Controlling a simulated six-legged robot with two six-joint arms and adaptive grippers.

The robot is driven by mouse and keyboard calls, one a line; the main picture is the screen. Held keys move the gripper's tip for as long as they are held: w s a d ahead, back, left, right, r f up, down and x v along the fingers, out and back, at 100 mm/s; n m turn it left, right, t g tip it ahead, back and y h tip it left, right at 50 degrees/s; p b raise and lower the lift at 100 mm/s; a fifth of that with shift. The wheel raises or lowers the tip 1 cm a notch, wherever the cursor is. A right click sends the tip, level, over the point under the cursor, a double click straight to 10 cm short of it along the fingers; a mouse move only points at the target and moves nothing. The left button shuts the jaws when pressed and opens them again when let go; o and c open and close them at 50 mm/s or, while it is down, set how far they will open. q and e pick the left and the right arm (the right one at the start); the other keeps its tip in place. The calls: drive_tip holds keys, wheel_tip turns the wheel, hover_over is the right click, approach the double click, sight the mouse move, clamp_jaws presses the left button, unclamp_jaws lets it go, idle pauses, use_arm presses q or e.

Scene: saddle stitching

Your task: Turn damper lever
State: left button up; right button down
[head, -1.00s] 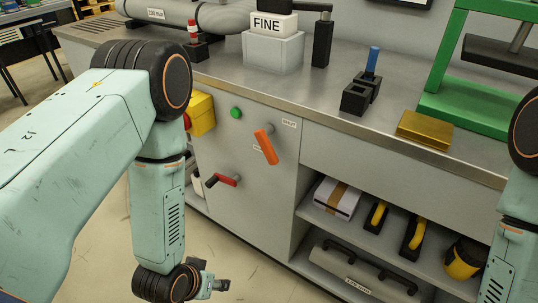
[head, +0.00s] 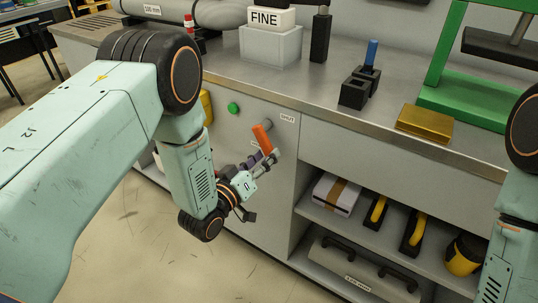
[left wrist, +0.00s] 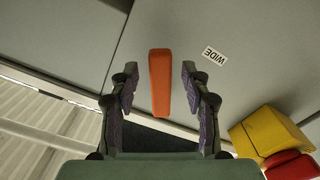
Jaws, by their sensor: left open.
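The damper lever (head: 262,138) is an orange bar on the grey cabinet front, tilted with its upper end to the left. My left gripper (head: 267,159) is open at its lower end. In the left wrist view the orange lever (left wrist: 160,82) lies between the two spread fingers, with a gap on each side. A SHUT label (head: 287,118) is right of the lever, and a WIDE label (left wrist: 215,54) shows in the left wrist view. My right gripper is outside the views; only part of that arm shows at the right edge.
A green button (head: 233,108) is left of the lever. A yellow box (left wrist: 268,130) with a red part (left wrist: 291,166) is nearby. The worktop edge runs above; an open shelf with a white box (head: 335,194) is at right. Free floor is below left.

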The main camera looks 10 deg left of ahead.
use_arm(q)
drive_tip(key=shift+x, duration=1.35)
drive_tip(key=shift+c, duration=0.2)
clamp_jaws()
